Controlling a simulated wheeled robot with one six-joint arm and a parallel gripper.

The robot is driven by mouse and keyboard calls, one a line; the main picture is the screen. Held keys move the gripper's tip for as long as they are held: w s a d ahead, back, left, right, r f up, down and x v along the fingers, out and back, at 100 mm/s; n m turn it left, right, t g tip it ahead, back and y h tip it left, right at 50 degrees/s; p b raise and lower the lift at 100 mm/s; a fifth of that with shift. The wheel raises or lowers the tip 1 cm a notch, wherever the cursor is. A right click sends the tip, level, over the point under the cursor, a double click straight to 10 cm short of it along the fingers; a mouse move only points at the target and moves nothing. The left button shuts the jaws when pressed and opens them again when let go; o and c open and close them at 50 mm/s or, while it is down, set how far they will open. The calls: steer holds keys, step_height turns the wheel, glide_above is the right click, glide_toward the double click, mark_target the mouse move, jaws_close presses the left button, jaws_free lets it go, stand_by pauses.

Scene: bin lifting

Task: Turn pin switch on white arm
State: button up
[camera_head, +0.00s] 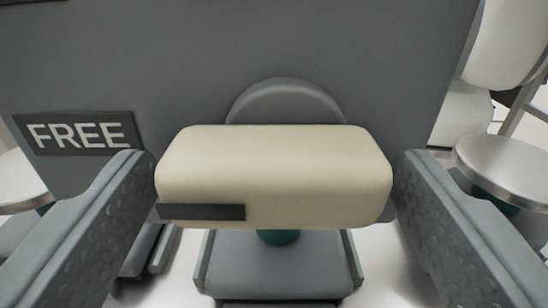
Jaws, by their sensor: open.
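A cream block with rounded edges (275,172), which looks like the handle of the pin switch, is in the middle of the view. A dark strip (200,212) marks its lower left front. A teal stem (278,237) shows below it. My gripper (273,165) is open, with one grey finger on each side of the block. The fingertips look close to the block's ends; I cannot tell whether they touch. A rounded grey part (285,98) stands behind the block, partly hidden by it.
A large dark grey panel (200,55) fills the back, with a dark "FREE" label (75,133) at left. A white rounded part (508,45) is at upper right. A round metal-topped piece (505,160) is at right, beyond the finger.

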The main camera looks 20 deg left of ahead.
steer(key=c, duration=1)
steer(key=shift+m, duration=0.4)
steer(key=m, duration=0.3)
steer(key=shift+a+r+m, duration=0.15)
steer(key=shift+a+m, duration=0.05)
steer(key=shift+m, duration=0.2)
steer(key=m, duration=0.4)
steer(key=shift+r+m, duration=0.1)
steer(key=shift+m, duration=0.2)
steer(key=m, duration=0.4)
steer(key=shift+a+r, duration=0.1)
steer(key=shift+r, duration=0.1)
steer(key=m, duration=0.4)
steer(key=shift+r+m, duration=0.1)
steer(key=shift+m, duration=0.2)
